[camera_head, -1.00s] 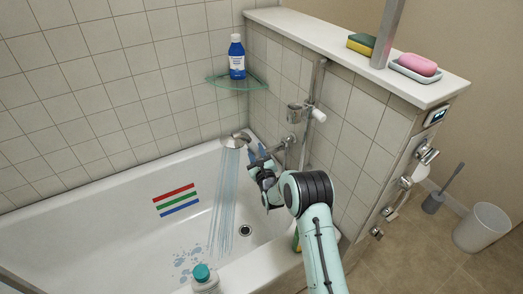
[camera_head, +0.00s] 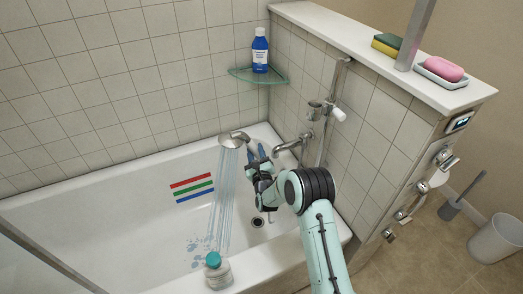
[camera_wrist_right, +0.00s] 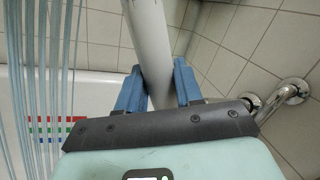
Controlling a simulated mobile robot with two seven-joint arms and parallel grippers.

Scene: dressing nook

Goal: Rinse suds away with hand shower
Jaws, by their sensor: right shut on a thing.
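My right gripper (camera_head: 257,155) is shut on the handle of the hand shower (camera_head: 234,139). In the right wrist view the pale handle (camera_wrist_right: 150,45) runs up between the blue fingers of the gripper (camera_wrist_right: 158,88). The shower head points down over the bathtub (camera_head: 110,215), and water (camera_head: 226,195) falls from it in thin streams. Bluish suds (camera_head: 196,246) lie on the tub floor, at the left edge of where the water lands. The drain (camera_head: 258,222) is to the right of the stream. My left gripper is out of view.
A teal-capped bottle (camera_head: 217,275) stands at the near tub edge. A tub faucet (camera_head: 291,146) and rail (camera_head: 330,110) are beyond my right arm. A blue bottle (camera_head: 260,50) stands on the corner shelf (camera_head: 245,75). Striped marks (camera_head: 192,188) show in the tub.

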